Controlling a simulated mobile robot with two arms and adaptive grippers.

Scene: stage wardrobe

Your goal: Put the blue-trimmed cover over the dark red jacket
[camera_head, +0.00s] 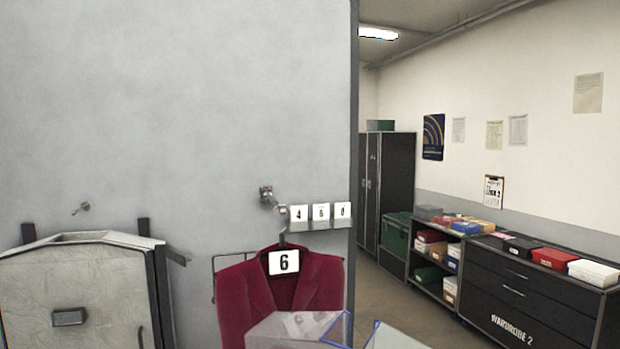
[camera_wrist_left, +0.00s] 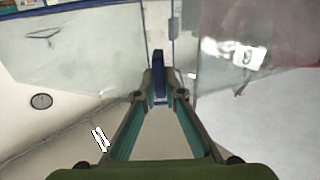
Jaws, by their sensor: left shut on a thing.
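The dark red jacket (camera_head: 238,290) hangs from a wall hook at the lower middle of the head view, with a white tag marked 6 at its neck. The see-through, blue-trimmed cover (camera_head: 292,331) shows at the bottom of that view, in front of the jacket's lower part; its lower extent is cut off. In the left wrist view, the clear panels of the cover (camera_wrist_left: 75,55) spread to both sides. My left gripper (camera_wrist_left: 159,88) is shut on a blue piece of the cover. A dark red patch of the jacket (camera_wrist_left: 300,30) shows at the upper right. My right gripper is not in view.
A pale garment bag or case (camera_head: 85,290) stands at the lower left. Number cards (camera_head: 320,212) sit on a small ledge above the jacket. Dark drawers (camera_head: 525,295) and shelves with boxes stand at the right. Floor (camera_head: 395,290) is open between them and the grey panel.

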